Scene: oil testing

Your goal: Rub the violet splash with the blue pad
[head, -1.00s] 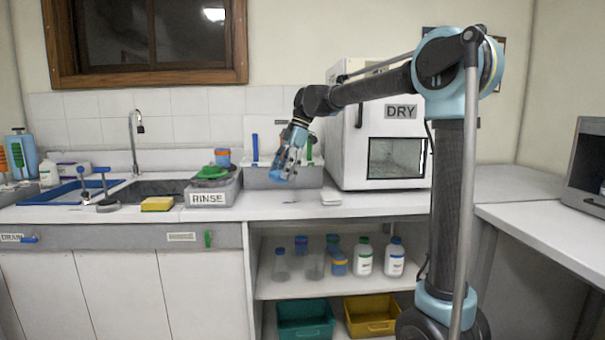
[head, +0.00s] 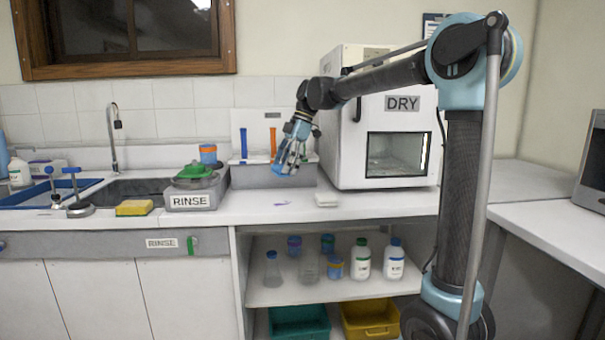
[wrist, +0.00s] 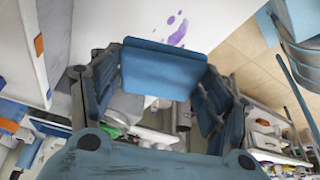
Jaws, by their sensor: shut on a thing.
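The violet splash (head: 282,204) is a small streak on the white counter, in front of the grey rack. It shows larger in the wrist view (wrist: 177,31), as several uneven spots. My gripper (head: 287,168) is shut on the blue pad (wrist: 160,69), a flat rectangle held between its fingertips. In the head view the pad is small and partly hidden by the fingers. The pad is above the counter, apart from the splash, which lies past the pad's upper edge in the wrist view.
A grey RINSE tub (head: 192,200) and a yellow sponge (head: 134,208) stand left of the splash. A small white stack (head: 327,200) lies to its right. The grey rack (head: 250,176) and the DRY oven (head: 345,150) stand behind. The counter around the splash is clear.

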